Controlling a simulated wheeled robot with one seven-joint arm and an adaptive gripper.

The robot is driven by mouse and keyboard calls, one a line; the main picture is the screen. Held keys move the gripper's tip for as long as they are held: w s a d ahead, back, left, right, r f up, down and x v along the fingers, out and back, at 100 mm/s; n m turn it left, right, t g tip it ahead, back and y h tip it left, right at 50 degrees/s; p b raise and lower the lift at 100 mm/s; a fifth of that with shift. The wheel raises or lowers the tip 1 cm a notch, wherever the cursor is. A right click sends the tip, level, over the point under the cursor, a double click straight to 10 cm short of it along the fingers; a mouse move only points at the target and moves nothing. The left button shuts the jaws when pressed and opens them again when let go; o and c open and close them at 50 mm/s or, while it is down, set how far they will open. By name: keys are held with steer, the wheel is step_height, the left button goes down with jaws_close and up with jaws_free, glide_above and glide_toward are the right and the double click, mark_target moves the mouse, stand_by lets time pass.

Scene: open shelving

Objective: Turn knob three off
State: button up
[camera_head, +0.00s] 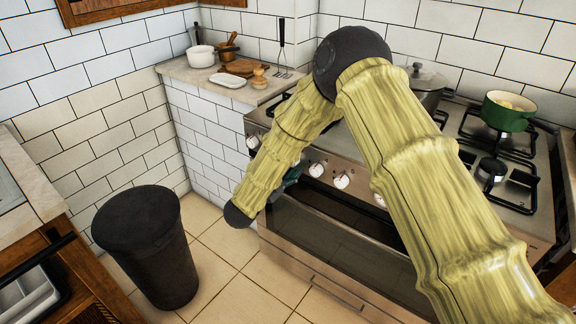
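The stove (270,112) has a row of white round knobs along its front panel. One knob (253,142) shows left of my forearm. Two more, a left one (317,169) and a right one (342,180), show between my arm links, with small red marks. Another knob (380,199) is partly covered by my upper link. My arm may hide others, so I cannot tell which is knob three. A small dark teal part (292,176) shows behind my forearm by the panel. It may be part of my gripper; its fingers and any contact with a knob are hidden.
A green pot (508,112) and a grey lidded pot (426,84) stand on the stove. The oven door (335,238) is below the knobs. A dark bin (150,245) stands on the floor at left. A counter (185,70) holds a white pot and boards.

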steer(key=v, duration=1.2)
stand_by(0.5)
steer(key=s+d+f+n+g+y+p, duration=0.35)
steer(key=s+d+f+n+y, duration=0.2)
steer(key=d+f, duration=0.3)
steer(key=s+d+f+n+g+y+p, duration=0.2)
steer(key=s+d+f+n+y+p, duration=0.2)
steer(key=s+d+f+n, duration=0.35)
steer(key=s+d+f+n+g+p, duration=0.1)
steer(key=s+d+g, duration=0.2)
steer(key=s, duration=0.6)
steer(key=s+d+f+n+g+y+p, duration=0.1)
steer(key=s+d+n+g+p, duration=0.1)
steer(key=s+d, duration=0.4)
steer(key=s+d+f+n+g+p, duration=0.1)
steer(key=s+d+g, duration=0.3)
steer(key=s, duration=0.9)
steer(key=shift+s+d+f+n+g, duration=0.25)
steer(key=shift+d+n+g, duration=0.1)
steer(key=shift+n+g, duration=0.15)
